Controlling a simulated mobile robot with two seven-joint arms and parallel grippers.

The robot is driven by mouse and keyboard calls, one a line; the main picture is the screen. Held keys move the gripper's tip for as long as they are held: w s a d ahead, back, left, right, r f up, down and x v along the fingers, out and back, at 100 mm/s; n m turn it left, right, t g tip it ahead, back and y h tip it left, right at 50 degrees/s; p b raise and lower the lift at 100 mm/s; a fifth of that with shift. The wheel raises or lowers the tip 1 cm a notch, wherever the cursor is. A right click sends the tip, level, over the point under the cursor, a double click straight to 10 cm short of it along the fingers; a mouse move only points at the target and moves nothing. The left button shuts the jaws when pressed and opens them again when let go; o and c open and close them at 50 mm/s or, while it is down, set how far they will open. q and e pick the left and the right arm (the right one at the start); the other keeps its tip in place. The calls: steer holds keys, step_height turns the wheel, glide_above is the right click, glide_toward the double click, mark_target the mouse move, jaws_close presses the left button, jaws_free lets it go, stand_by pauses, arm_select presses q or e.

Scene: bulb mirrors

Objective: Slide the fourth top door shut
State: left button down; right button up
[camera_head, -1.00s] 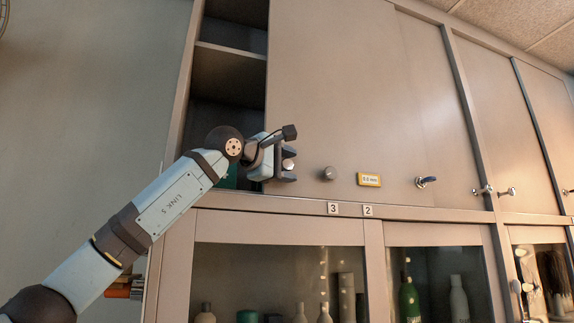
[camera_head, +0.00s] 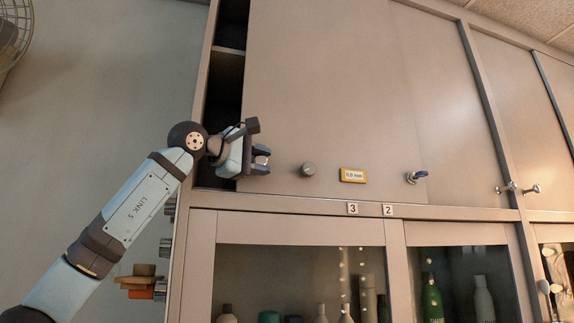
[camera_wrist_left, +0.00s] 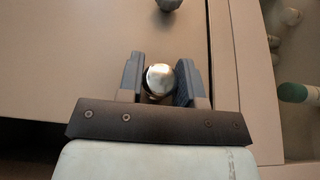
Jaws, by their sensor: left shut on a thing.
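The large beige top sliding door (camera_head: 325,90) at the left of the cabinet stands partly open. A narrow dark opening (camera_head: 226,95) with shelf edges shows between its left edge and the cabinet's left frame. My left gripper (camera_head: 262,160) is at the door's lower left corner, shut on a round metal knob. In the left wrist view the shiny knob (camera_wrist_left: 160,78) sits between the two fingers, and the door face (camera_wrist_left: 60,45) lies behind. My right gripper is not in view.
A second knob (camera_head: 308,169), a yellow-framed label (camera_head: 353,175) and a lock with a key (camera_head: 416,177) are right of the gripper. Glass-fronted lower doors with bottles (camera_head: 432,300) are below. Books (camera_head: 143,282) and a fan (camera_head: 12,35) are at the left.

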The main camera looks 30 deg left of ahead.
arm_select(q)
steer(key=s+a, duration=0.3)
steer(key=s, duration=0.1)
steer(key=shift+s+a, duration=0.15)
steer(key=shift+a, duration=0.25)
steer(key=c, duration=0.8)
jaws_free()
steer(key=v, duration=1.4)
steer(key=shift+b, duration=0.4)
